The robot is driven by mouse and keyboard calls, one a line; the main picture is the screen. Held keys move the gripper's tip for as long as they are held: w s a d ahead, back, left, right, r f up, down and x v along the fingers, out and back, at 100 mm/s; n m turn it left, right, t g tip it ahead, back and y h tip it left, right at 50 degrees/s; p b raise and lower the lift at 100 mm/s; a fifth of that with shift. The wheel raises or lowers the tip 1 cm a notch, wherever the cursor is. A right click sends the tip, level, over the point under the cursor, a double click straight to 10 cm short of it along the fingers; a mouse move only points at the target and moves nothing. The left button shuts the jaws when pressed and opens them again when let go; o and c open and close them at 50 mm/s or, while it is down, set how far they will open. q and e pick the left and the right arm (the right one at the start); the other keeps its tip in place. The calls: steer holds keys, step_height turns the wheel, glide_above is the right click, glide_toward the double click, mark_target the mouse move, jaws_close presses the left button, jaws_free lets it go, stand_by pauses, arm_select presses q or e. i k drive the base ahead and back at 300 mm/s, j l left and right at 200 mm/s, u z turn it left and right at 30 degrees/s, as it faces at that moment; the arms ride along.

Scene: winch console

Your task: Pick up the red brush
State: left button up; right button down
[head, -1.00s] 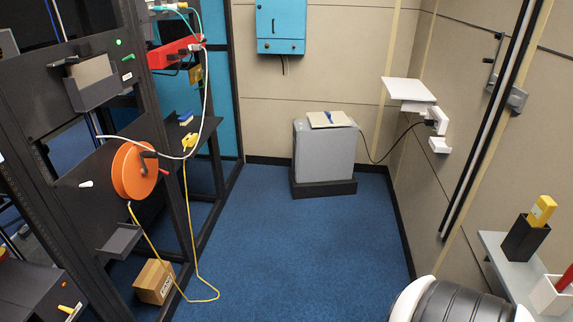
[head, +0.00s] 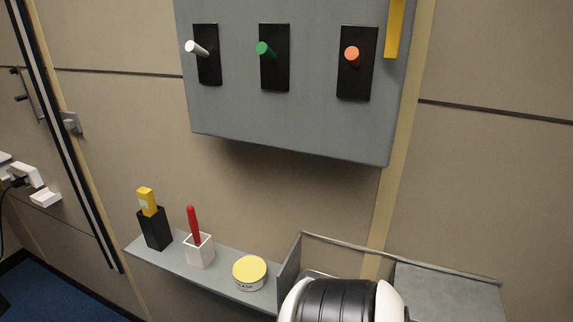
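The red brush (head: 193,224) stands upright, leaning slightly, in a small white square holder (head: 199,252). Only its red handle shows; its lower end is hidden inside the holder. The holder sits on a narrow grey wall shelf (head: 226,274) in the lower left of the head view. Neither of my grippers is in view. A black and white rounded part, likely one of my arm links, shows at the bottom, to the right of the shelf.
On the shelf, a black holder with a yellow tool (head: 148,203) stands left of the brush and a yellow-lidded round tin (head: 249,271) stands right. A grey panel with three levers (head: 290,110) hangs above. A grey open tray (head: 450,292) is at lower right.

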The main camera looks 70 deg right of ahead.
mark_target(192, 220)
steer(key=z, duration=1.65)
steer(key=u, duration=3.65)
steer(key=z, duration=3.65)
